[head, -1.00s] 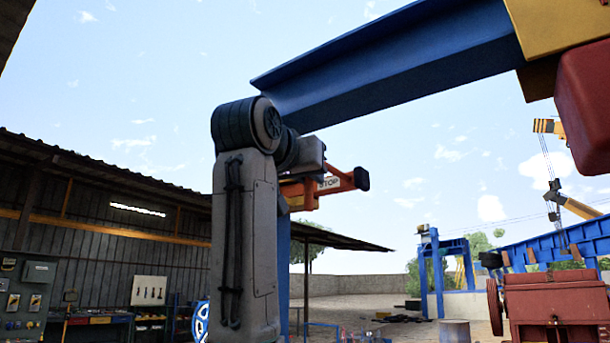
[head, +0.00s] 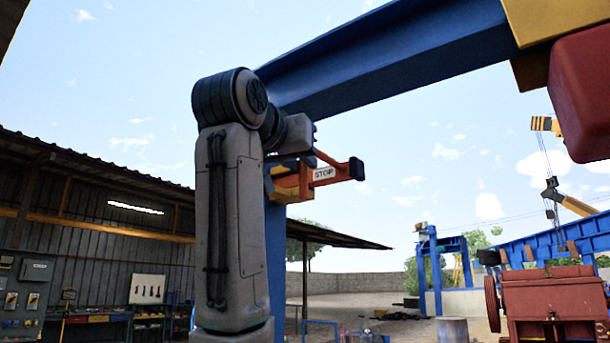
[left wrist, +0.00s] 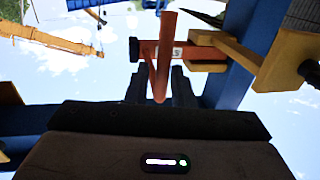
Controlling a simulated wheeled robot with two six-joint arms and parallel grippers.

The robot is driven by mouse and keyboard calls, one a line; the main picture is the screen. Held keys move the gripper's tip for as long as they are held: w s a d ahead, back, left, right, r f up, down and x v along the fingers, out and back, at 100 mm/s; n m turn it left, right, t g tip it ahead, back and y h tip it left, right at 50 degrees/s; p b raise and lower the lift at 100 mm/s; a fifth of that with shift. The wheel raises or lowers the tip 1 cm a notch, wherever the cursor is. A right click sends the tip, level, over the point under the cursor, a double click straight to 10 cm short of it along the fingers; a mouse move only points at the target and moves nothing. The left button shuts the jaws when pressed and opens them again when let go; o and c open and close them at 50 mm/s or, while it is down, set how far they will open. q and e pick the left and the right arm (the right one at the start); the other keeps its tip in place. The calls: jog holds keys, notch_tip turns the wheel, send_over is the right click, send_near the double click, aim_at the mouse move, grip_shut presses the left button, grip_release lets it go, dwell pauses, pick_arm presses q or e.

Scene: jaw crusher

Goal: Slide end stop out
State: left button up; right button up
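The end stop (head: 325,173) is an orange bracket with a white STOP label and a black bumper at its right end. It sits below the blue beam, beside the blue post. In the left wrist view the end stop (left wrist: 205,50) is ahead, with an orange-red bar (left wrist: 166,45) reaching toward the camera. My left gripper (left wrist: 160,72) has its two dark fingers apart, one on each side of the bar. I cannot tell if they touch it. In the head view my left wrist hides the fingers. My right gripper is not in view.
The blue beam (head: 400,55) runs overhead to a yellow block (head: 545,20) and a red block (head: 595,90) at upper right. The blue post (head: 276,255) stands just behind my arm. A red machine (head: 555,305) is at lower right.

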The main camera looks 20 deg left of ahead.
pick_arm(q)
jog(key=s+a+b, duration=0.1)
jog(key=s+b, duration=0.2)
jog(key=s, duration=0.5)
jog(key=shift+a, duration=0.15)
jog(key=shift+s+r, duration=0.15)
jog(key=shift+s, duration=0.05)
jog(key=shift+w, duration=0.15)
